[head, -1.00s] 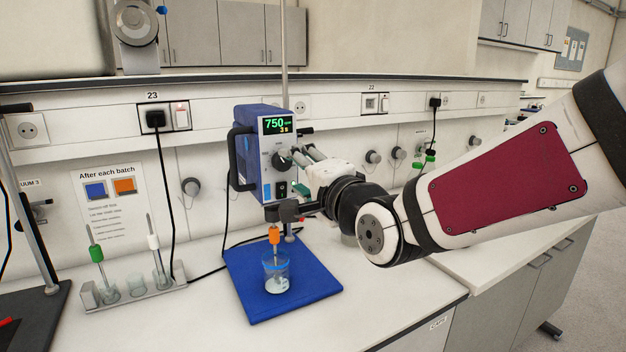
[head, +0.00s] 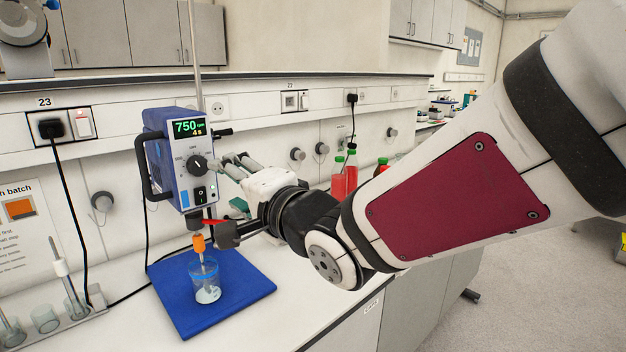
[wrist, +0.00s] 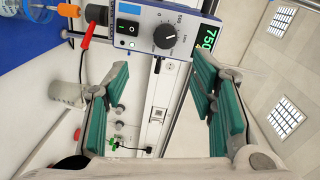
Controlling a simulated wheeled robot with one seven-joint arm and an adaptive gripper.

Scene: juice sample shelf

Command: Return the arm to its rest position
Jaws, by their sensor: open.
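My gripper (head: 232,188) is just right of the blue overhead stirrer (head: 166,150) in the head view, in front of the back wall. In the wrist view its teal-padded fingers (wrist: 160,88) are spread apart with nothing held between them. The stirrer's control panel, with its black knob (wrist: 168,36), is beyond the fingers at the top of that view. Whether any finger touches the stirrer, I cannot tell. My arm reaches in from the upper right. The stirrer's green display reads 750 and 4 s.
A beaker (head: 207,292) with an orange-collared stirring shaft (head: 199,243) stands on a blue mat (head: 175,305) below the stirrer. A red lever (head: 214,221) is close to the gripper. Red bottles (head: 338,185) with green caps stand behind my arm. A glass holder (head: 85,315) is at lower left.

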